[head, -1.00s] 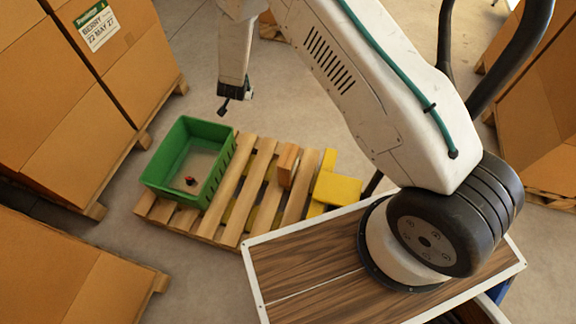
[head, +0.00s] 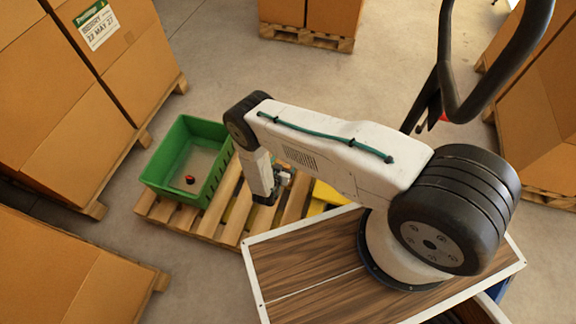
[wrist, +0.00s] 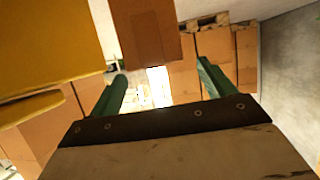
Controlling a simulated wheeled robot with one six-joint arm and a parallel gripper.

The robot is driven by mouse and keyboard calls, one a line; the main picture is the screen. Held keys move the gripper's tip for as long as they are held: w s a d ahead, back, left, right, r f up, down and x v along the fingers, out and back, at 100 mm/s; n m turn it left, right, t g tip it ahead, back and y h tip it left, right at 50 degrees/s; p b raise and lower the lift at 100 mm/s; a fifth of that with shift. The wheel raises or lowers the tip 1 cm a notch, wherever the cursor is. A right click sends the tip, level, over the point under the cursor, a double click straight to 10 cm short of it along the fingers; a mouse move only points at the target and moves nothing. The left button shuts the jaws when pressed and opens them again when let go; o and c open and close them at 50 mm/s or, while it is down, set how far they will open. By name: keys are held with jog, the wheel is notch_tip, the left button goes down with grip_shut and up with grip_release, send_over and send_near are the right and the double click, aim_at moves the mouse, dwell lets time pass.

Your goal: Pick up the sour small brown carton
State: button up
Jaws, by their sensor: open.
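The small brown carton (wrist: 146,32) shows at the top middle of the wrist view, ahead of my gripper and a little left of its centre line. In the head view my arm hides the carton. My gripper (wrist: 163,82) has two green fingers spread apart with nothing between them. In the head view my gripper (head: 284,178) is low over the pallet (head: 240,209), right of the green crate. I cannot tell how far the carton is from the fingertips.
A yellow box (wrist: 45,45) is close on the left in the wrist view; its yellow (head: 328,192) also shows beyond my arm in the head view. The green crate (head: 165,160) holds a small red item (head: 190,180). Stacked large cartons (head: 85,150) stand at left.

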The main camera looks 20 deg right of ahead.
jog(key=x, duration=0.5)
jog(key=shift+w+d+f, duration=0.15)
jog(key=shift+d+f, duration=0.05)
jog(key=shift+f, duration=0.1)
jog(key=shift+r, duration=0.1)
grip_shut()
